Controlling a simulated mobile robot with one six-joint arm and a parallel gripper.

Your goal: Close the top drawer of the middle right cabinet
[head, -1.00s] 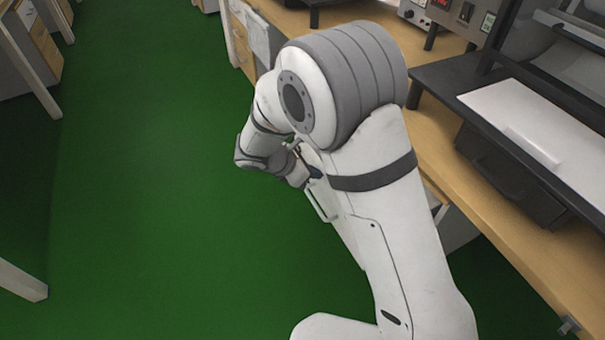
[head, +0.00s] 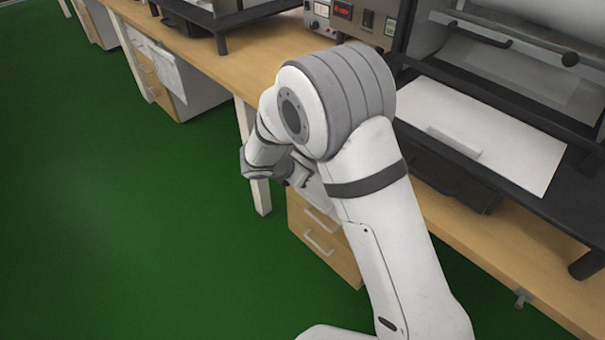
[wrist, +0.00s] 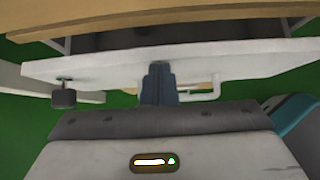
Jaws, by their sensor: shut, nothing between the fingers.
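A cabinet with light wood drawer fronts (head: 325,245) and white bar handles stands under the bench, partly behind my arm. Its upper part is mostly hidden by my arm, so I cannot tell there how far the top drawer is out. In the wrist view, a white panel (wrist: 225,60) spans the picture below the bench edge, with a white handle (wrist: 205,94) and a strip of wood under it. My gripper (wrist: 160,72) is shut and empty, its tips overlapping the panel's lower edge in the picture. I cannot tell whether they touch it.
The wooden bench (head: 245,80) runs along the right, carrying dark-framed equipment (head: 480,130). A white bench leg (head: 258,190) stands left of the cabinet. Another cabinet (head: 165,85) is farther back. Green floor (head: 120,220) is clear on the left.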

